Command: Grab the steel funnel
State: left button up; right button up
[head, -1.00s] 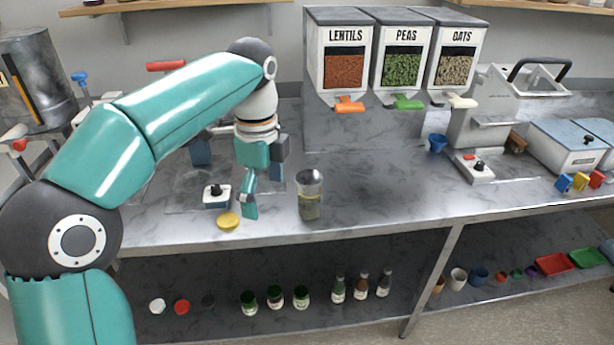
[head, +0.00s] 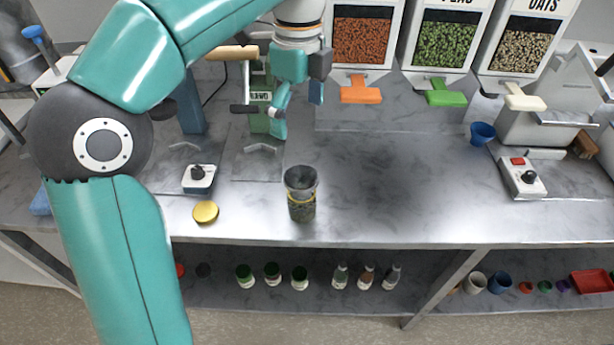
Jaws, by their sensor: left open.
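The steel funnel (head: 300,178) is a grey cone with its wide mouth up. It sits on top of a glass jar (head: 302,209) with a yellow band and dark contents, near the counter's front edge. My left gripper (head: 282,118) is open and empty, pointing down above the counter. In the picture it is above and slightly left of the funnel, apart from it. The funnel's spout is hidden in the jar. My right gripper is not in view.
A yellow lid (head: 205,212) and a small scale-like box with a black knob (head: 198,178) stand left of the jar. A green machine (head: 262,95) stands behind the gripper. Dispensers with an orange spout (head: 360,90) are behind. The counter right of the funnel is clear.

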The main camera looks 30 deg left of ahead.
pick_arm(q)
jog(key=b, duration=0.2)
send_near(299, 177)
notch_tip(299, 177, down, 5)
jog(key=shift+w+f, duration=0.1)
jog(key=shift+s+f, duration=0.2)
jog(key=shift+f, duration=2.5)
jog(key=c, duration=1.4)
jog(key=shift+o, duration=0.2)
jog(key=shift+r, duration=0.15)
